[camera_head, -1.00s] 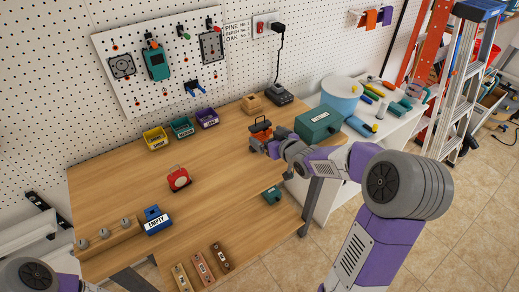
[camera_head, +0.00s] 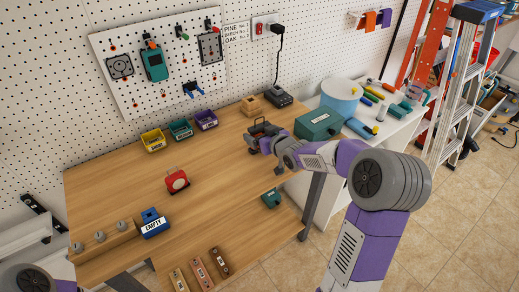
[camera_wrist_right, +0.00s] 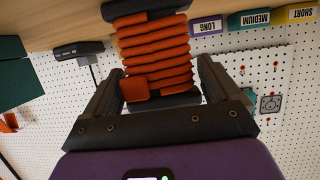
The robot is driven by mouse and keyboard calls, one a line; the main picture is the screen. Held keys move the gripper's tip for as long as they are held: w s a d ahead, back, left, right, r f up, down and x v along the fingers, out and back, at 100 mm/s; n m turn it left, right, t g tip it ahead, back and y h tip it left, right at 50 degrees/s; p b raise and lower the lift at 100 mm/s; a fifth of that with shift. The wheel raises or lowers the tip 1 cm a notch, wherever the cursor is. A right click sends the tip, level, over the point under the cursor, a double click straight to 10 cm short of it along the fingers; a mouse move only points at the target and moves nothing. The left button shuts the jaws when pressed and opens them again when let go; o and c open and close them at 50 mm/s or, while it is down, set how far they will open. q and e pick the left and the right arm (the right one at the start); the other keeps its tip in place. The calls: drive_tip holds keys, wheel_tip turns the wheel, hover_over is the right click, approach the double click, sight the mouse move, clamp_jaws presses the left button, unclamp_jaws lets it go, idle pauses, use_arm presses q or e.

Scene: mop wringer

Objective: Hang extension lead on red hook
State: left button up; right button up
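The extension lead (camera_wrist_right: 157,55) is an orange cord wound on a dark holder. In the right wrist view it lies between the two fingers of my right gripper (camera_wrist_right: 160,70), nearly filling the gap; whether both fingers press on it is unclear. In the head view my right gripper (camera_head: 272,143) is at the lead (camera_head: 260,131), at the back right of the bench. No red hook is clearly identifiable; an orange-red piece (camera_head: 371,20) and a purple piece hang from a white wall rail at the upper right. My left gripper is out of view; only part of its arm shows at lower left.
A green box (camera_head: 318,123) stands right of the lead, with a black charger (camera_head: 279,96) behind it. Purple (camera_head: 205,119), teal and yellow bins line the bench's (camera_head: 115,190) back. A red item (camera_head: 177,180) sits mid-bench. The cluttered white side table (camera_head: 390,125) is at right.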

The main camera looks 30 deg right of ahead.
drive_tip(key=shift+c, duration=0.5)
drive_tip(key=shift+r+p, duration=1.15)
drive_tip(key=shift+r, duration=0.2)
drive_tip(key=shift+f, duration=0.1)
